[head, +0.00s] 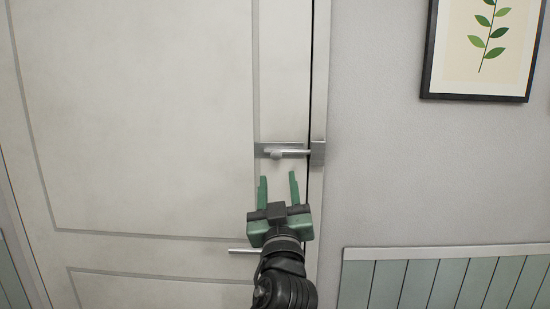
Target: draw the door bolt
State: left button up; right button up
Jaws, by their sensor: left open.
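The door bolt (292,152) is a thin metal rod on a plate near the right edge of the white door (140,110). Its small round knob (276,155) sits toward the left of the plate. The rod reaches right across the door gap to a metal keeper (317,152) on the frame. My left gripper (278,182) is open and empty just below the bolt in the picture, its two green fingers pointing up toward it. The fingers appear apart from the knob. My right gripper is not in view.
A metal door handle (240,251) sticks out left of my left wrist, partly hidden by it. A framed leaf picture (480,50) hangs on the grey wall at upper right. Green panelling (440,283) with a pale top rail covers the lower right wall.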

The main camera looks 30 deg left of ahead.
aim_at(277, 159)
pick_arm(q)
jog(key=p+x, duration=0.1)
jog(key=x, duration=0.3)
jog(key=p+x, duration=0.1)
jog(key=x, duration=0.2)
jog(key=shift+s+r+p, duration=0.1)
jog(key=shift+r+p, duration=0.15)
jog(key=shift+p, duration=0.1)
jog(key=shift+w+a, duration=0.2)
jog(key=shift+w, duration=0.2)
jog(key=shift+c, duration=0.3)
grip_shut()
dwell(0.4)
